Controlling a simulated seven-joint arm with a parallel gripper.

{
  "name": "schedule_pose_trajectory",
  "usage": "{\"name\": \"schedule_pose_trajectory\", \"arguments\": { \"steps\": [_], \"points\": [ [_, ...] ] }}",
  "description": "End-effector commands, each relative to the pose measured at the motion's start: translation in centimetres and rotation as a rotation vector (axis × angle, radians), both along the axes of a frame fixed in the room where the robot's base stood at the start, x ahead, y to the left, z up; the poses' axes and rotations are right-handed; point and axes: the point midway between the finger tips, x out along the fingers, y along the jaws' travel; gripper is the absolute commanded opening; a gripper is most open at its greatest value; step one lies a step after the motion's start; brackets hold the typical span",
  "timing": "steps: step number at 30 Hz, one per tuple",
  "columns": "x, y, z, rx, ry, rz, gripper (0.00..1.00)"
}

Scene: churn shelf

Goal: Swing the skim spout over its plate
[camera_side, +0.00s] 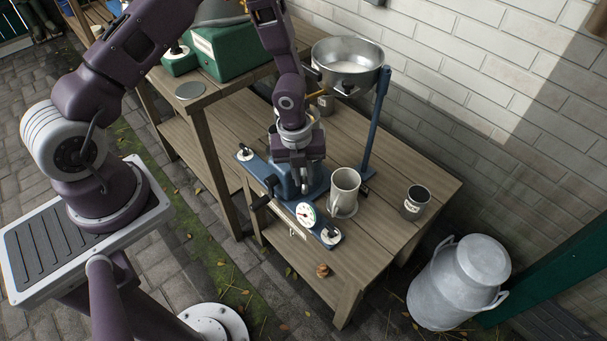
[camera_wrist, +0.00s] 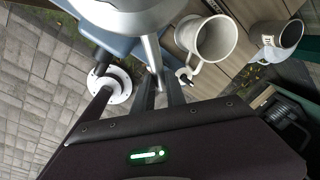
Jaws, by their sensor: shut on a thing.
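The blue separator (camera_side: 288,183) stands on the lower bench, with a dial (camera_side: 306,213) on its front. My gripper (camera_side: 297,165) is low over it, pointing down. In the wrist view its fingers (camera_wrist: 160,88) are closed around a narrow part below a pale metal body (camera_wrist: 140,18); I take this part for the skim spout, though the fingers mostly hide it. I cannot tell which belongs to the spout.
A white mug (camera_side: 345,185) stands close to the right of the separator. A dark labelled cup (camera_side: 415,202) is farther right. A metal bowl (camera_side: 347,64) rests high beside a blue post (camera_side: 376,120). A milk can (camera_side: 460,282) stands on the floor.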

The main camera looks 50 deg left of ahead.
Motion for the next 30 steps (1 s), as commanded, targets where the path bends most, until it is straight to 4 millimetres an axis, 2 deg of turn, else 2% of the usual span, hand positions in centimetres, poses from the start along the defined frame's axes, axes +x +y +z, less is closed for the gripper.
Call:
{"name": "schedule_pose_trajectory", "arguments": {
  "steps": [23, 30],
  "points": [
    [0.10, -0.03, 0.09, -0.001, -0.002, 0.001, 0.00],
    [0.61, -0.46, 0.09, -0.001, -0.003, 0.052, 0.00]
  ]
}}
